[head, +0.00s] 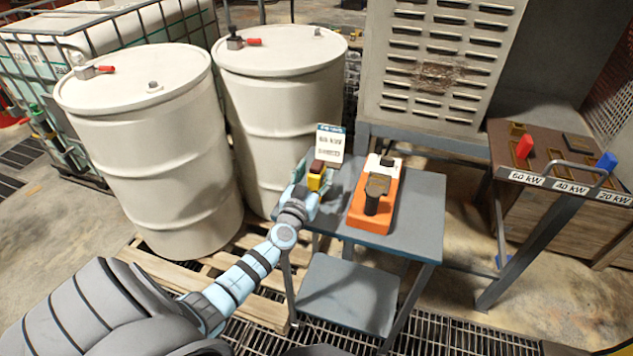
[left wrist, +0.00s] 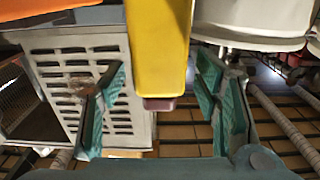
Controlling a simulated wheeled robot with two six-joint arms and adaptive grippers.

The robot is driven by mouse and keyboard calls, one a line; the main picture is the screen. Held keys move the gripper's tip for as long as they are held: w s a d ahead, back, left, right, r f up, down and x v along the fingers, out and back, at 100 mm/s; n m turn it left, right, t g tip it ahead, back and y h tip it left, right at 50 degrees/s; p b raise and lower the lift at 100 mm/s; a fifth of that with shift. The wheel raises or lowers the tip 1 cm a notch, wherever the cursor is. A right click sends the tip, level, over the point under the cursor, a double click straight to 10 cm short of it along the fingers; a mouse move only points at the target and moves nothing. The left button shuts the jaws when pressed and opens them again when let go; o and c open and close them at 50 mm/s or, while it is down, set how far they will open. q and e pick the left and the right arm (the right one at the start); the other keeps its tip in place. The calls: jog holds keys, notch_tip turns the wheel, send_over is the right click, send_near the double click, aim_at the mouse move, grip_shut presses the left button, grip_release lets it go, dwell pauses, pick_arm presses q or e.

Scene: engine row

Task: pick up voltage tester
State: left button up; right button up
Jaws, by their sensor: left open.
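The voltage tester, which I take to be the yellow device with a dark red end (head: 316,180), is at the left edge of the small grey table (head: 415,215). In the left wrist view its yellow body (left wrist: 160,45) comes down from the top between my fingers. My left gripper (head: 308,190) is open around it, with a gap visible on both sides near the finger pads (left wrist: 162,108). In the head view the gripper partly hides the tester's lower part, so I cannot tell what it rests on. My right gripper is not in view.
An orange case with a dark handheld device (head: 372,205) lies on the table, right of the tester. A white label card (head: 329,146) stands behind the tester. White drums (head: 150,150) stand to the left. A bench with kW labels (head: 570,187) is at the right.

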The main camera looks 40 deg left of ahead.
pick_arm(q)
jog(key=shift+w+a+f, duration=0.15)
jog(key=shift+w+a, duration=0.05)
jog(key=shift+w, duration=0.5)
grip_shut()
jog(key=shift+r, duration=0.2)
